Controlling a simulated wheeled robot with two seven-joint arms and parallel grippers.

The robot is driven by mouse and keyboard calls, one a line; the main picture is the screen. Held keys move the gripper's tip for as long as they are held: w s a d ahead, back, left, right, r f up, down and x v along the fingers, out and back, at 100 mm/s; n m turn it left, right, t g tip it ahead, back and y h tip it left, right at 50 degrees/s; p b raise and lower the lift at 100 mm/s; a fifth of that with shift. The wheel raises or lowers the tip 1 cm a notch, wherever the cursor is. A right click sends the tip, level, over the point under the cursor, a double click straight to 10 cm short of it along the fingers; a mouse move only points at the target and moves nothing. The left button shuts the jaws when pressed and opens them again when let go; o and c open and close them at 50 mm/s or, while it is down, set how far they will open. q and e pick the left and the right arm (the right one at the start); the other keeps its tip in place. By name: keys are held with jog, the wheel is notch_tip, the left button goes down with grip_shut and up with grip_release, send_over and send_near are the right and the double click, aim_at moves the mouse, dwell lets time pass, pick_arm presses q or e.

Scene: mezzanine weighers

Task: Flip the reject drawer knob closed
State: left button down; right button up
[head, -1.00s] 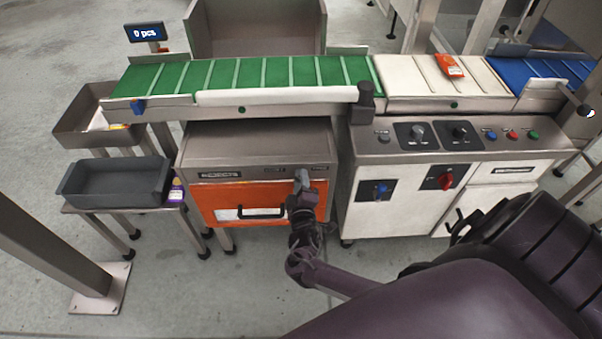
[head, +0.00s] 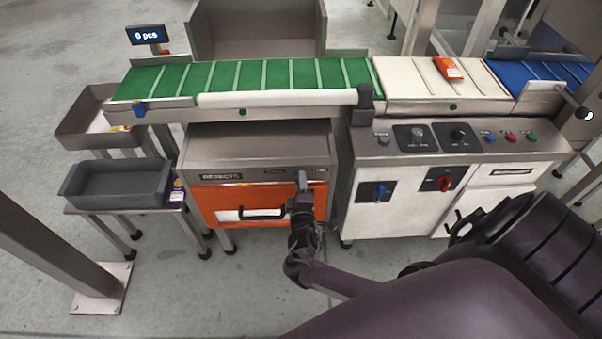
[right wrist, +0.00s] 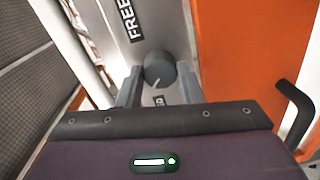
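The reject drawer (head: 225,203) has an orange front with a black handle, under a grey panel marked REJECTS. My right gripper (head: 302,177) is upright at the panel near the drawer's upper right corner. In the right wrist view the dark round knob (right wrist: 158,69) sits between the two fingers of my right gripper (right wrist: 160,76), which appear to touch its sides. A white mark shows low on the knob, towards a partly hidden label. A FREE label lies above it in that view. The head view hides the knob behind the gripper. My left gripper is out of view.
The control cabinet (head: 372,218) with its knobs stands right of the drawer. The conveyor's green belt (head: 240,76) runs above. The floor in front is clear.

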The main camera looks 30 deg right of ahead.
jog(key=o, duration=0.5)
jog(key=shift+c, duration=0.2)
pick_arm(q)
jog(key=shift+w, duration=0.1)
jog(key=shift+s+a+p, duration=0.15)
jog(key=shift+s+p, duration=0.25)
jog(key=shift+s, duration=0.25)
pick_arm(e)
jog(key=v, duration=0.8)
